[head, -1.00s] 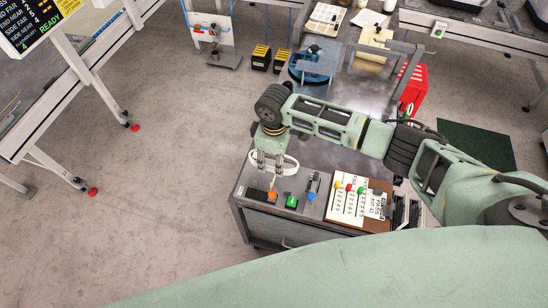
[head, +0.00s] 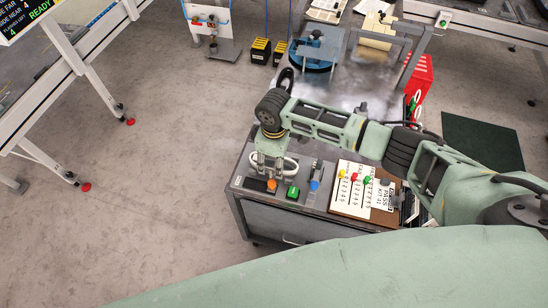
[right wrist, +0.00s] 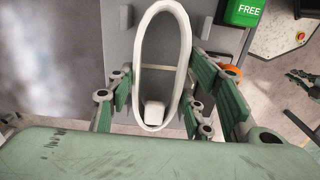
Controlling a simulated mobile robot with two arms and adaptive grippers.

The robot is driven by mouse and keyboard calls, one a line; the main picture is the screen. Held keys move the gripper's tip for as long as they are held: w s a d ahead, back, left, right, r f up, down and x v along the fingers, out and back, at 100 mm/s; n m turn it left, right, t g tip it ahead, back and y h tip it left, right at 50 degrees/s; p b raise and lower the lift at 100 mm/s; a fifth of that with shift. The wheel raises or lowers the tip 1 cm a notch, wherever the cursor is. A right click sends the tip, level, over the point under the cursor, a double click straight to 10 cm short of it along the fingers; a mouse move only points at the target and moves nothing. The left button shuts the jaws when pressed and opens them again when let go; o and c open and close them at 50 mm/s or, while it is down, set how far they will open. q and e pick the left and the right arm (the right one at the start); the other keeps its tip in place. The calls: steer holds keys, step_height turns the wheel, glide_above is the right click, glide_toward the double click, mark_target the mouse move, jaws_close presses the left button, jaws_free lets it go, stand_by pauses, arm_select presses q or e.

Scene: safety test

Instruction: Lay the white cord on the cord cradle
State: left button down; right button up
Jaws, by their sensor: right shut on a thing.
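The white cord (right wrist: 139,75) is a long closed oval loop in the right wrist view, with a white block (right wrist: 155,113) at its near end. My right gripper (head: 270,173) is shut on the cord, low over the near left part of the metal bench. In the right wrist view its green fingers stand on both sides of the loop's near end. Part of the loop shows right of the fingers in the head view. I cannot clearly make out the cord cradle; the gripper and cord cover part of the bench there. My left gripper is out of view.
An orange button (head: 271,185), a green FREE block (head: 292,192) and a blue-topped piece (head: 314,184) line the bench's front edge. A board with coloured pegs (head: 362,190) lies to the right. A pale haze (head: 365,95) covers the bench behind my arm.

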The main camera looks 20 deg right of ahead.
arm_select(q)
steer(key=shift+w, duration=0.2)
arm_select(e)
steer(key=shift+f, duration=0.15)
steer(key=o, duration=1.3)
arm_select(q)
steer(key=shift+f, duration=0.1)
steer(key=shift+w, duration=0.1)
